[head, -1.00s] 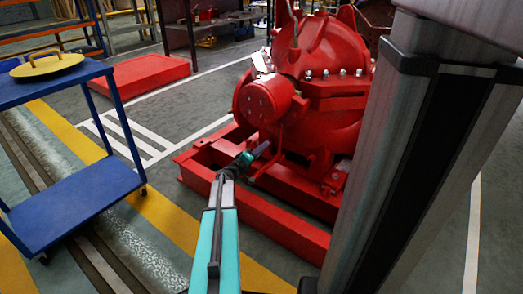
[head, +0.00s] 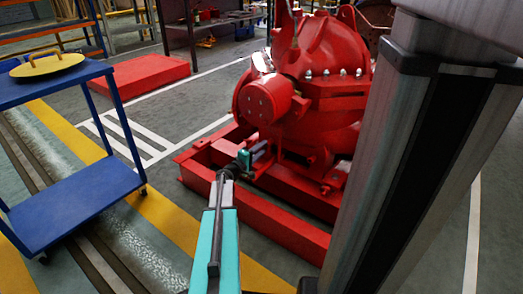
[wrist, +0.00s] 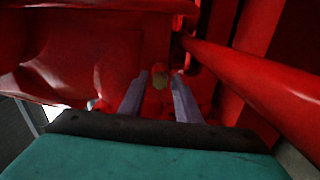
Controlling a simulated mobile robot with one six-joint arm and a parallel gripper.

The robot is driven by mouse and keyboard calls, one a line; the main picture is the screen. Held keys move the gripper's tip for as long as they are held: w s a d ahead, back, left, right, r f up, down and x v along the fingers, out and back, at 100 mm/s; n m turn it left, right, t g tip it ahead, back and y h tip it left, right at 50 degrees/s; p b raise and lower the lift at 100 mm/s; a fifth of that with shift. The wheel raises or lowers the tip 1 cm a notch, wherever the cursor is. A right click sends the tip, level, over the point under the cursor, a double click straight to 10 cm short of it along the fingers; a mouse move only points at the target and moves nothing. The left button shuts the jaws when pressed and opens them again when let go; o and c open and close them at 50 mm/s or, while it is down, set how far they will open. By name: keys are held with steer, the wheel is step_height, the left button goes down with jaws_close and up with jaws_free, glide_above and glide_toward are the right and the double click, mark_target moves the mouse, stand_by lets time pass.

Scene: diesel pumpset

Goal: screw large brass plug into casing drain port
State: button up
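The red pump casing (head: 325,90) stands on its red base frame in the head view. My gripper (head: 262,149) is low at the casing's left side, above the frame. In the wrist view, the two grey fingers of my gripper (wrist: 160,78) are apart and point in among red surfaces. A small dull brass-coloured round piece, seemingly the brass plug (wrist: 160,82), shows between the fingertips or just beyond them. A narrow gap shows on each side of it. I cannot tell whether it sits in the drain port; the port itself is not discernible.
A red bar (wrist: 250,78) runs close along the right of the fingers in the wrist view. The red base frame (head: 270,218) lies below my arm. A blue cart (head: 75,205) with a yellow disc (head: 47,64) stands at left. Floor between cart and frame is clear.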

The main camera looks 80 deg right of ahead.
steer(key=shift+n, duration=0.4)
stand_by(0.3)
jaws_close()
stand_by(0.5)
steer(key=shift+d, duration=0.1)
steer(key=m, duration=1.2)
steer(key=shift+r, duration=0.1)
stand_by(0.3)
